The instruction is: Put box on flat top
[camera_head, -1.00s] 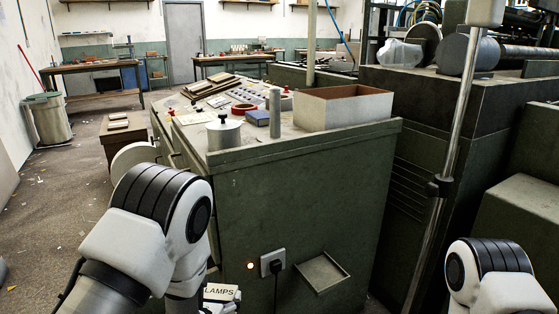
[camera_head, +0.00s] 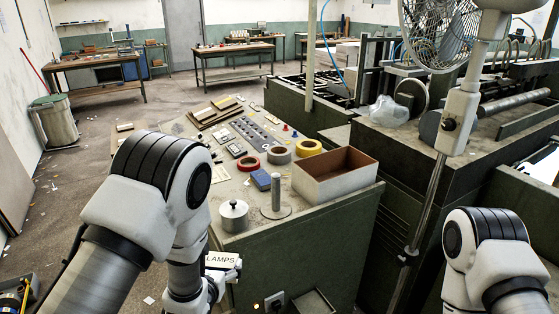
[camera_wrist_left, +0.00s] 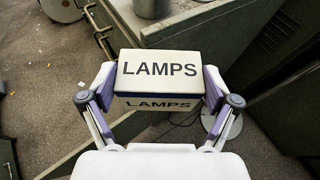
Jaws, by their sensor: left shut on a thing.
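The box (camera_wrist_left: 158,70) is a small white carton with a dark band, marked LAMPS. It also shows in the head view (camera_head: 222,260), low at the left-front side of the green cabinet. My left gripper (camera_wrist_left: 158,92) is shut on the box, one finger at each side. It holds the box in front of the cabinet and lower than its flat top (camera_head: 240,215). My right gripper is out of view; only part of my right arm shows at the lower right.
The cabinet top bears a lidded metal pot (camera_head: 234,216), a grey post on a round base (camera_head: 276,195), a blue box (camera_head: 261,180), tape rolls (camera_head: 308,148) and an open white bin (camera_head: 335,182). A stand pole (camera_head: 432,190) rises at the right.

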